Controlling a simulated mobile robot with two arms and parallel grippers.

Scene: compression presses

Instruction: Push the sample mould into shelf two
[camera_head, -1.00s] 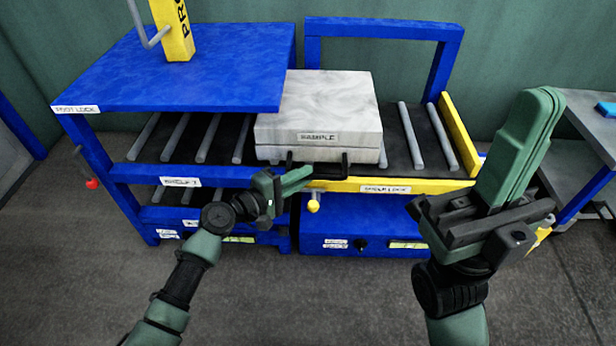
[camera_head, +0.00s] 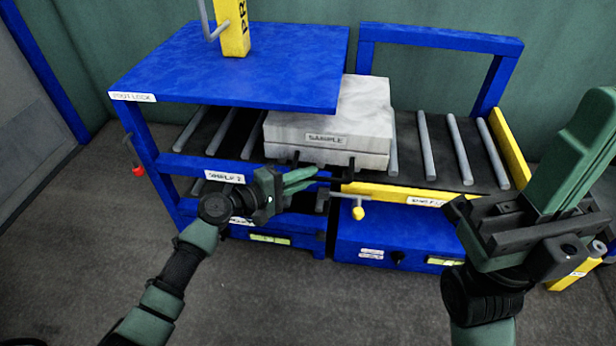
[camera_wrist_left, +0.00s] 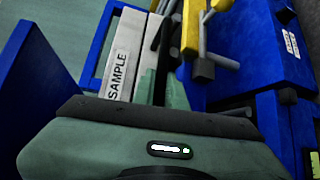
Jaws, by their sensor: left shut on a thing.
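The sample mould (camera_head: 330,125) is a pale grey block labelled SAMPLE with a black handle on its front. It lies flat on the rollers, its left part under the blue top of the left unit and its right part on the yellow-edged roller table. Shelf two (camera_head: 225,177) is the labelled upper roller level of the left unit. My left gripper (camera_head: 302,180) is shut on the handle; the mould's label also shows in the left wrist view (camera_wrist_left: 118,70). My right gripper (camera_head: 560,170) is raised at the right, away from the mould, partly cut off by the picture edge.
The blue top plate (camera_head: 225,65) overhangs shelf two. The roller table (camera_head: 450,150) has bare rollers right of the mould and a yellow stop (camera_head: 510,150) at its right end. A yellow knob (camera_head: 358,213) sticks out in front. The floor at front left is clear.

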